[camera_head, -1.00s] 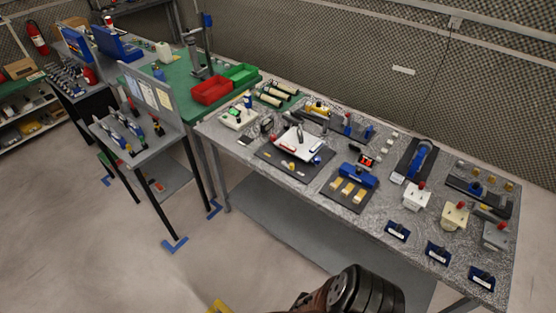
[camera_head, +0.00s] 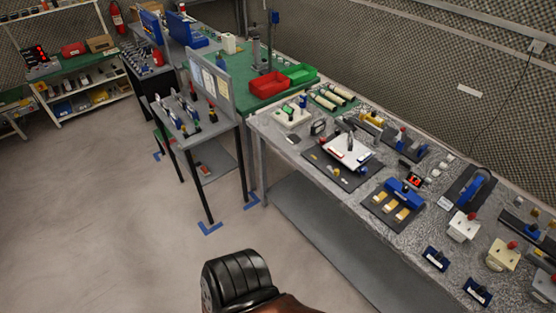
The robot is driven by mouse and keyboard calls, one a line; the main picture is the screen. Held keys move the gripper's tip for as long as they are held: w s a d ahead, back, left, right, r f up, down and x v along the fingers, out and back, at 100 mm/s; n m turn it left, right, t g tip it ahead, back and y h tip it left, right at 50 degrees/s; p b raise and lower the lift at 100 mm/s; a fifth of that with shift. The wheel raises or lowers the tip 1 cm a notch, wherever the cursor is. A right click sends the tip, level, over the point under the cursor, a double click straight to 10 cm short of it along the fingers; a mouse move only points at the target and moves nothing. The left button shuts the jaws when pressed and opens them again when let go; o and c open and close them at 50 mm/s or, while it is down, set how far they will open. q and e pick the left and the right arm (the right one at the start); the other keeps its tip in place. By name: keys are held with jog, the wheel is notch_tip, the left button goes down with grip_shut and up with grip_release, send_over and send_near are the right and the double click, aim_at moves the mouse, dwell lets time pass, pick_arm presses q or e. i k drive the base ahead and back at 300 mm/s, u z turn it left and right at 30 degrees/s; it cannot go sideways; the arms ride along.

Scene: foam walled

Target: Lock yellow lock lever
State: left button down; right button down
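I cannot make out for sure which thing is the yellow lock lever. A small yellow part (camera_head: 371,118) lies toward the back of the grey speckled table (camera_head: 288,148). Several small upright levers or clamps (camera_head: 188,110) stand on a grey stand (camera_head: 216,134) left of that table, too small to tell their parts. Neither gripper shows.
The speckled table also bears a white device on a dark mat (camera_head: 337,170), a blue holder (camera_head: 404,193) and switch boxes (camera_head: 463,226). Red (camera_head: 268,85) and green (camera_head: 299,74) bins sit on a green bench behind. Floor at left (camera_head: 90,220) is clear.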

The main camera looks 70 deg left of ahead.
aim_at(335, 173)
jog(key=u, duration=2.05)
